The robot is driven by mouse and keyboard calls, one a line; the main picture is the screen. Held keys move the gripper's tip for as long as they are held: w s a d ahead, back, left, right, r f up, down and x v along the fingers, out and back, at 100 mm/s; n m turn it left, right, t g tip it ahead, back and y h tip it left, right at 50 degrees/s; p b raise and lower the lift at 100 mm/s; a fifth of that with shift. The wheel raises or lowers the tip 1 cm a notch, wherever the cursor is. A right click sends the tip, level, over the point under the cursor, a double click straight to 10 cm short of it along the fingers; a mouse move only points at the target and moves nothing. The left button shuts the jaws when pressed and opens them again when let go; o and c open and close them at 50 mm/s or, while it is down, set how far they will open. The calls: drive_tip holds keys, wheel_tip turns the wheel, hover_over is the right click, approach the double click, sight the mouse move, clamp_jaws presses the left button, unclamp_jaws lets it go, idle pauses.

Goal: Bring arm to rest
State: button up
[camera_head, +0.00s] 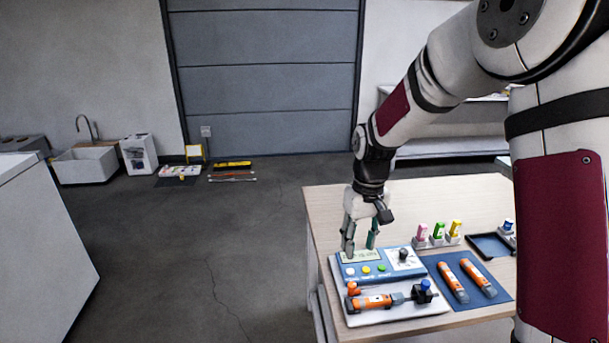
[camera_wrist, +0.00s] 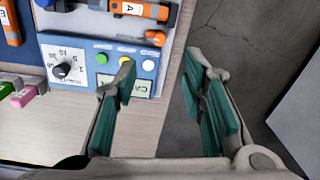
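My gripper (camera_head: 359,240) hangs above the left rear part of the blue device (camera_head: 343,268), close over its display. In the wrist view the two green-padded fingers (camera_wrist: 162,112) stand apart with nothing between them, over the table edge and the floor. The blue device also shows in the wrist view (camera_wrist: 85,72), with a dial and green, yellow and white buttons. An orange sensor (camera_head: 369,302) lies on the white tray (camera_head: 431,307) in front of the device. I cannot tell the exact height of the fingers over the device.
The wooden table (camera_head: 318,207) also holds two orange sensors (camera_head: 453,282) on a blue mat (camera_head: 438,262), pink, green and yellow small blocks (camera_head: 438,231) in holders, and a dark tray (camera_head: 489,246). A white counter (camera_head: 40,230) stands at left. The floor between is clear.

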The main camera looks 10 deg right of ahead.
drive_tip(key=s+r+m+t+p, duration=0.1)
drive_tip(key=s+r+t+p, duration=0.25)
drive_tip(key=s+r, duration=1.75)
drive_tip(key=s+m+p, duration=0.1)
drive_tip(key=s+p, duration=0.1)
drive_tip(key=s, duration=0.9)
drive_tip(key=shift+a+r+t+p, duration=0.2)
drive_tip(key=shift+r+t+p, duration=0.15)
drive_tip(key=shift+s+d+h, duration=0.1)
drive_tip(key=shift+h, duration=0.2)
